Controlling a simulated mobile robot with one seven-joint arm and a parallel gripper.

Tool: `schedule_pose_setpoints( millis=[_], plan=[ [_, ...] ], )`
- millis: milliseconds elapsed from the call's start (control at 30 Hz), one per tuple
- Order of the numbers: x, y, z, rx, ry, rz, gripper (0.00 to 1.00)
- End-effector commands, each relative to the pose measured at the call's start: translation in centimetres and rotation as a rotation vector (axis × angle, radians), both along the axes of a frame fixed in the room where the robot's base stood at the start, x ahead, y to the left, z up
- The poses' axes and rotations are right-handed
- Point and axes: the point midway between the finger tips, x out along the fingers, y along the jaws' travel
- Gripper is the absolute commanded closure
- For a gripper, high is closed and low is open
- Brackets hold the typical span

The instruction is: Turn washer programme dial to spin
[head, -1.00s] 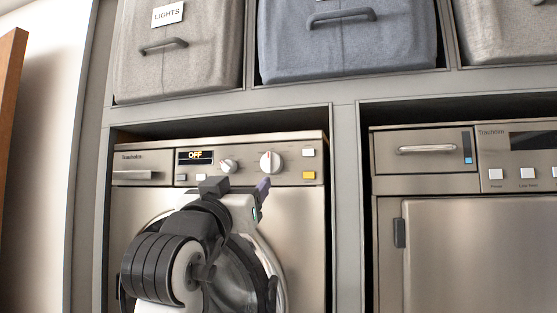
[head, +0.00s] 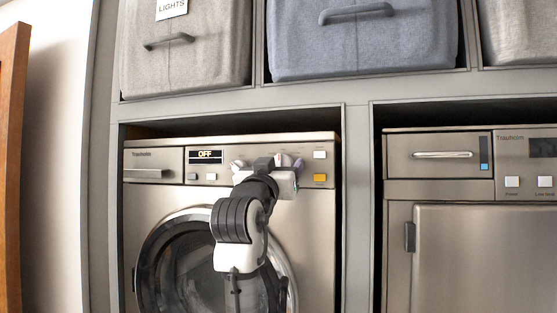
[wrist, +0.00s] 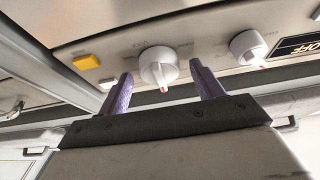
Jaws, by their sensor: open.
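The washer (head: 165,205) has a control panel with a display (head: 205,156) reading OFF. A large white dial (wrist: 158,65) with a red pointer mark shows in the wrist view; in the head view my gripper mostly hides it. A smaller white knob (wrist: 248,47) is beside it and also shows in the head view (head: 237,165). My gripper (wrist: 161,76) is open, its two purple fingers on either side of the large dial in the picture. I cannot tell whether they touch it. The dial's printed labels are too small to read.
A yellow button (head: 320,178) and a white button (head: 320,155) are right of the dials. The round door (head: 172,240) is below. A second appliance (head: 440,180) stands right of the cabinet divider (head: 357,200). Fabric bins (head: 365,45) sit on the shelf above.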

Motion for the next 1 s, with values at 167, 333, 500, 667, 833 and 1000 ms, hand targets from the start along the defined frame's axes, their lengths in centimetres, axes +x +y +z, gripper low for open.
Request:
schedule_pose_setpoints(
  millis=[167, 333, 500, 667, 833, 1000],
  plan=[
    [0.21, -0.06, 0.02, 0.0, 0.0, 0.0, 0.34],
    [0.17, -0.04, 0.02, 0.0, 0.0, 0.0, 0.4],
    [0.16, -0.02, 0.03, 0.0, 0.0, 0.001, 0.62],
    [0.15, -0.02, 0.04, -0.001, -0.001, 0.001, 0.78],
    [0.13, -0.06, 0.04, -0.015, 0.004, 0.0, 0.78],
    [0.1, -0.08, 0.05, -0.07, 0.022, 0.0, 0.78]
  ],
)
